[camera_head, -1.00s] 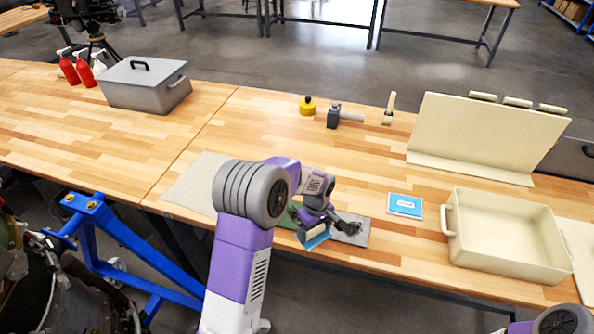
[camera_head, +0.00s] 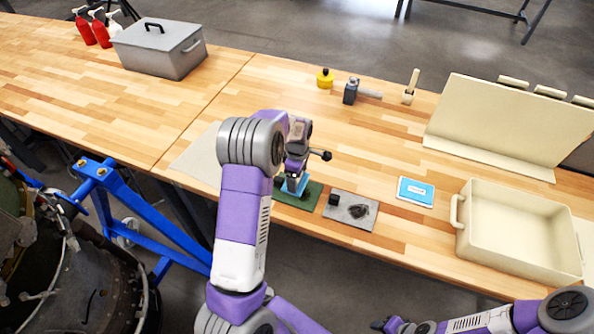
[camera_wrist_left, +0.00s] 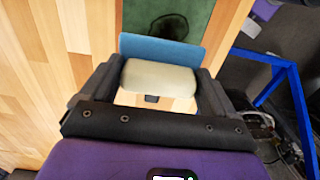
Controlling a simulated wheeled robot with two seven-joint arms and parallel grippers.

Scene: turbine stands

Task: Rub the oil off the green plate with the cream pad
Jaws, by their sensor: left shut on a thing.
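The green plate (camera_head: 300,196) lies near the table's front edge, partly hidden by my left arm. The wrist view shows the green plate (camera_wrist_left: 200,12) with a dark oil patch (camera_wrist_left: 168,27). My left gripper (camera_head: 294,178) is shut on the cream pad (camera_wrist_left: 158,78), which has a blue layer (camera_wrist_left: 160,46) on its far side. The blue part shows over the plate in the head view; I cannot tell if it touches. My right gripper (camera_head: 388,325) is at the bottom edge, dark and partly cut off; its opening is unclear.
A grey plate (camera_head: 368,224) with a dark patch and black block lies right of the green plate. A blue card (camera_head: 416,191), cream bin (camera_head: 463,240) and upright cream board (camera_head: 500,115) stand further right. The middle table is clear.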

